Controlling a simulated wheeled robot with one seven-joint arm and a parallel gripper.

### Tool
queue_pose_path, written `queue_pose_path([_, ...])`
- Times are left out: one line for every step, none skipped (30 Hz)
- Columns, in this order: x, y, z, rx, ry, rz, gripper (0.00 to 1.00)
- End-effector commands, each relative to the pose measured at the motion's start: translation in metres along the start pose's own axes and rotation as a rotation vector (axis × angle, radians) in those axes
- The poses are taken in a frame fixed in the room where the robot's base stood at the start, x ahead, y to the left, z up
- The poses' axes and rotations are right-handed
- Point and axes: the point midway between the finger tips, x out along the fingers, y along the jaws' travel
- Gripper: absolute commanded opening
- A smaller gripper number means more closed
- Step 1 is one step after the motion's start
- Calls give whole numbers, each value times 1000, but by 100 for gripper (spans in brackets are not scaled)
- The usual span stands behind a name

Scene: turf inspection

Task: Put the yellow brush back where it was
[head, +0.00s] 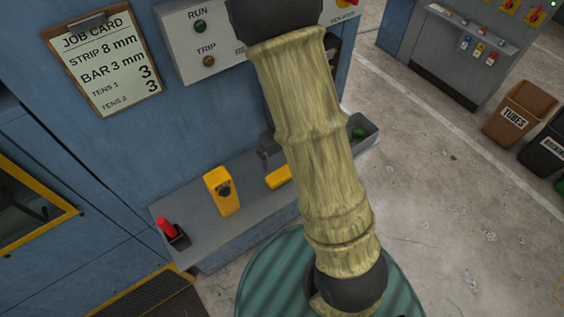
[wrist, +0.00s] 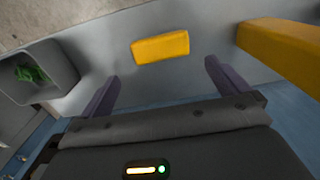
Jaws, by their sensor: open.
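A plain yellow block, which I take to be the yellow brush (head: 278,177), lies on the grey shelf (head: 200,252) of the blue machine. My arm partly covers it in the head view. The brush (wrist: 160,47) shows whole in the wrist view, with no bristles visible. My gripper (wrist: 161,70) is open and empty, its two purple fingers pointing toward the shelf. The brush sits beyond the gap between the fingertips and does not appear gripped. In the head view my gripper (head: 264,160) is mostly hidden behind my arm, close to the brush.
A yellow unit with a black knob (head: 223,191) stands left of the brush; a yellow body (wrist: 285,50) is close on the right in the wrist view. A grey bin with green scraps (wrist: 40,72) is on the other side. A red-handled item (head: 168,229) is at the shelf's left end.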

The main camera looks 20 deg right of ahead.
Motion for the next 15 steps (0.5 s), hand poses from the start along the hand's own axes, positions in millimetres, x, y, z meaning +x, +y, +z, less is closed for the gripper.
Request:
queue_pose_path([-6,0,-1,-2,3,0,100])
queue_pose_path([-8,0,0,-2,2,1,100])
queue_pose_path([-11,0,0,-1,1,1,100])
queue_pose_path([-12,0,0,-1,0,0,100])
queue_pose_path([-13,0,0,-1,0,0,100])
queue_pose_path([-14,0,0,0,-1,0,100])
queue_pose_path([-14,0,0,0,-1,0,100])
queue_pose_path([-14,0,0,0,-1,0,100])
queue_pose_path([-14,0,0,0,-1,0,100])
queue_pose_path([-14,0,0,0,-1,0,100])
queue_pose_path([-14,0,0,0,-1,0,100])
queue_pose_path([-14,0,0,0,-1,0,100])
queue_pose_path([-14,0,0,0,-1,0,100])
queue_pose_path([-14,0,0,0,-1,0,100])
queue_pose_path([-14,0,0,0,-1,0,100])
